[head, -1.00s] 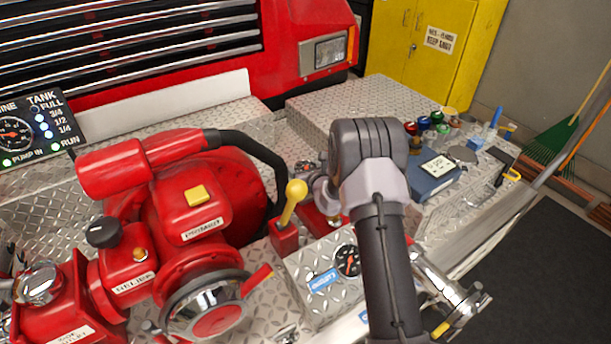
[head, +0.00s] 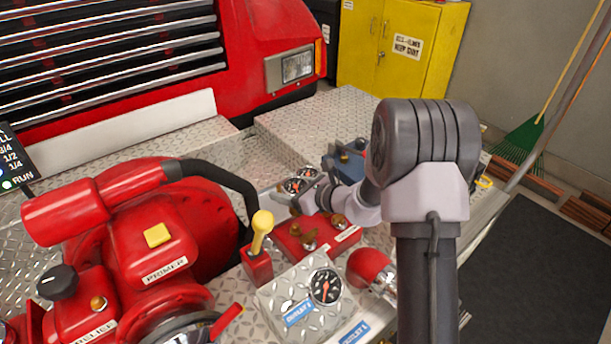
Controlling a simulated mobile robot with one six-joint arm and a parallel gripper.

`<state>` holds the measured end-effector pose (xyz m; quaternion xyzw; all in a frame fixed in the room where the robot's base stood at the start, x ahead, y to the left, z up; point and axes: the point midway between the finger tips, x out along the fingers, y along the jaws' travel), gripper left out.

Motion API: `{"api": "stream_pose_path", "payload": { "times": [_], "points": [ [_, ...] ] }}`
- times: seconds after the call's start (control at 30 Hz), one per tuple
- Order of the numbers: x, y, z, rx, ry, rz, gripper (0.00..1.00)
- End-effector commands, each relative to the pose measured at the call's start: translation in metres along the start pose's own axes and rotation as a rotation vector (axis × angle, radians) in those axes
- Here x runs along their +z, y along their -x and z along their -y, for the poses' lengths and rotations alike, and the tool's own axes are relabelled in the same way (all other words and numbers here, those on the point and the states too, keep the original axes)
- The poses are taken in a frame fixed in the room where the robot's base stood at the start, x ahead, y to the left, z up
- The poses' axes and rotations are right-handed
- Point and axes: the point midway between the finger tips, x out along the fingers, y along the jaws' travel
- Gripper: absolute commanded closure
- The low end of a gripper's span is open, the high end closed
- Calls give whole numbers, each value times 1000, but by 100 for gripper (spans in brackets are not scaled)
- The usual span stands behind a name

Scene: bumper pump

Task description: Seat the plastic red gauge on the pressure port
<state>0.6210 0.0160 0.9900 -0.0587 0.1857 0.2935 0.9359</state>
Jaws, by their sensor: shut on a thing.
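My gripper (head: 316,194) reaches left from my arm, over the back of a red manifold block (head: 290,240), shut on a small round gauge (head: 294,186) with a dark face and red marking. A second similar dial (head: 308,172) shows just behind it; the two overlap, and the jaws are partly hidden by my wrist. The red block carries brass fittings (head: 309,240) and a white label. I cannot read which fitting is the pressure port. The held gauge appears above the block's back edge; whether it touches anything I cannot tell.
A yellow-knobbed lever (head: 261,232) stands left of the block. In front is a diamond-plate box with a black dial (head: 325,286). A red-ended chrome fitting (head: 369,266) is beside it. The red pump (head: 160,225) fills the left. My arm hides the right bench.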

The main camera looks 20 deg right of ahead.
Motion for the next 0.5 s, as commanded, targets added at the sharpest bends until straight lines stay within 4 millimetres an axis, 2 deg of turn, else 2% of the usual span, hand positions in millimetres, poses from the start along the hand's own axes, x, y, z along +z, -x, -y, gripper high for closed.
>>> {"api": "stream_pose_path", "payload": {
  "times": [0.17,0.5],
  "points": [
    [-7,-3,1,-2,0,1,100],
    [-32,-14,1,-4,-1,1,100]
  ]
}}
